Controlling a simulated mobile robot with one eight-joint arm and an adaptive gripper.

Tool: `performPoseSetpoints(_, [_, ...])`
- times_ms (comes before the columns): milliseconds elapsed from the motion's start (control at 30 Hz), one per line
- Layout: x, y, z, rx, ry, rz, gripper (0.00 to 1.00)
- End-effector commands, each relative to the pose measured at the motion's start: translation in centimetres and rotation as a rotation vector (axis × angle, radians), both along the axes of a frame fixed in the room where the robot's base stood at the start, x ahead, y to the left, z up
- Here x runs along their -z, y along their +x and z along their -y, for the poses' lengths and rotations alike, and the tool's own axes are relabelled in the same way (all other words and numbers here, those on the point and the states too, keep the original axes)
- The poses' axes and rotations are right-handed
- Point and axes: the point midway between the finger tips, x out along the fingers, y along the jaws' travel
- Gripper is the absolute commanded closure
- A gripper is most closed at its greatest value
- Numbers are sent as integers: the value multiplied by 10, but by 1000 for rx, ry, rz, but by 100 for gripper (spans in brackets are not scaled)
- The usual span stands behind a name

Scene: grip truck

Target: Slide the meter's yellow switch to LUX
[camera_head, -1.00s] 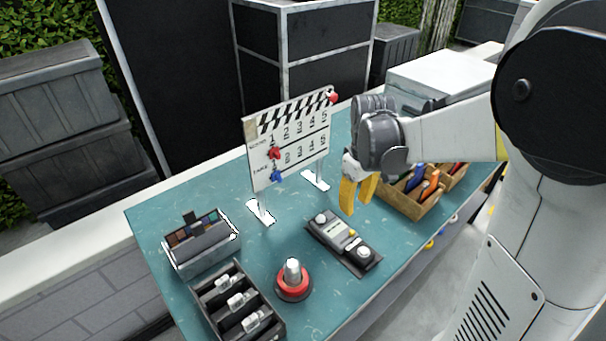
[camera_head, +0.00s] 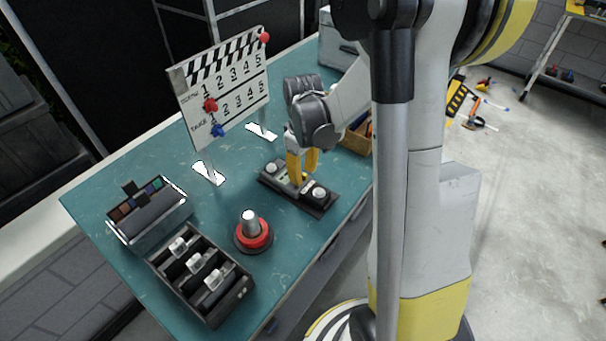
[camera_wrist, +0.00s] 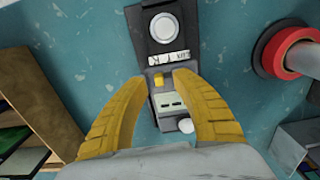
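The meter (camera_head: 325,203) is a dark, narrow device lying on the teal table, with a round light knob at each end. In the wrist view the meter (camera_wrist: 140,22) runs up the picture, with a white label strip (camera_wrist: 168,58) too small to read surely. The small yellow switch (camera_wrist: 158,79) is just below that strip. My gripper (camera_wrist: 163,76) is open, with its yellow fingertips on either side of the switch and the left one nearer it. In the head view my gripper (camera_head: 301,180) is low over the meter's middle, and its fingers hide the switch.
A red-based knob (camera_head: 252,235) stands near the meter, and a black tray (camera_head: 240,290) is at the front. A clapperboard (camera_head: 225,92) stands behind on white feet. A wooden box (camera_head: 356,140) is to the right. Bare table lies left of the meter.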

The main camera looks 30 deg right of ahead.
Motion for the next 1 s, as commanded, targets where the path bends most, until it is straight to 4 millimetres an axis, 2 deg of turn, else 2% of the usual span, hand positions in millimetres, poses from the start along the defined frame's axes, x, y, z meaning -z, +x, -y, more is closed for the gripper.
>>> performPoseSetpoints(167, [0, 0, 0, 0, 0, 0, 68])
performPoseSetpoints(267, [0, 0, 0, 0, 0, 0, 96])
performPoseSetpoints(300, [-1, 0, 0, 0, 0, 0, 100])
performPoseSetpoints(633, [0, -1, -3, -1, 0, 0, 100])
performPoseSetpoints(867, [0, -12, -34, -4, 0, 0, 100])
performPoseSetpoints(1000, [0, -14, -38, 0, 1, 0, 100])
